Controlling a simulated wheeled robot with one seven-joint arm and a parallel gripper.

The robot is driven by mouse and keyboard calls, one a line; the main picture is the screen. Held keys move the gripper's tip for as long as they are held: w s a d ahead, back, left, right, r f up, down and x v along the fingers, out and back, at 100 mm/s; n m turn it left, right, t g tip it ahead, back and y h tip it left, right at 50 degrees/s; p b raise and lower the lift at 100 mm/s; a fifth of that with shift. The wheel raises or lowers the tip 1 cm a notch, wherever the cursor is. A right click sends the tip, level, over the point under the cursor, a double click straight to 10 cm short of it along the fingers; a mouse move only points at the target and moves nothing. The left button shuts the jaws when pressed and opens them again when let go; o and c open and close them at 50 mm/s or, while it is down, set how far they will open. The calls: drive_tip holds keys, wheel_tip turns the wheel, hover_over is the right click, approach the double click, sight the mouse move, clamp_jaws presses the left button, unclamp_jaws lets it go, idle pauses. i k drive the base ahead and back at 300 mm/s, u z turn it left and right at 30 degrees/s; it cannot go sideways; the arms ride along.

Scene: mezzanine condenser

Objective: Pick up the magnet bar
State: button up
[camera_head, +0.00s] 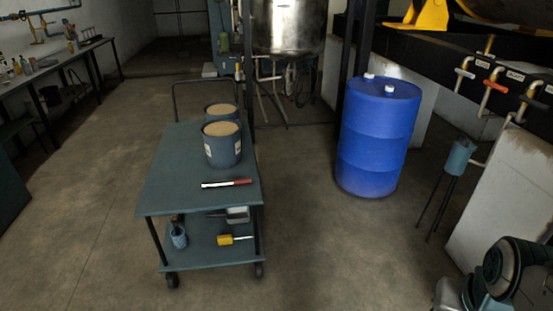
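The bar on the cart (162,198), red at its right end and pale with dark edging at its left, looks like the magnet bar (226,183). It lies flat across the top shelf near the front edge, in front of a tub. Nothing touches it from above. Part of my arm shows at the lower right corner, well away from the cart. My gripper's fingers are not in view.
Two blue tubs with tan contents, the nearer one (222,152) and one behind (221,110), stand on the cart. The lower shelf holds a yellow-ended tool (226,239) and a blue container (179,237). A blue drum (377,140) stands right. Floor between is clear.

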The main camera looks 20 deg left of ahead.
sight(244, 181)
drive_tip(key=i, duration=1.85)
drive_tip(key=u, duration=0.9)
drive_tip(key=i, duration=1.05)
drive_tip(key=u, duration=1.45)
drive_tip(key=i, duration=0.5)
drive_tip(key=u, duration=0.25)
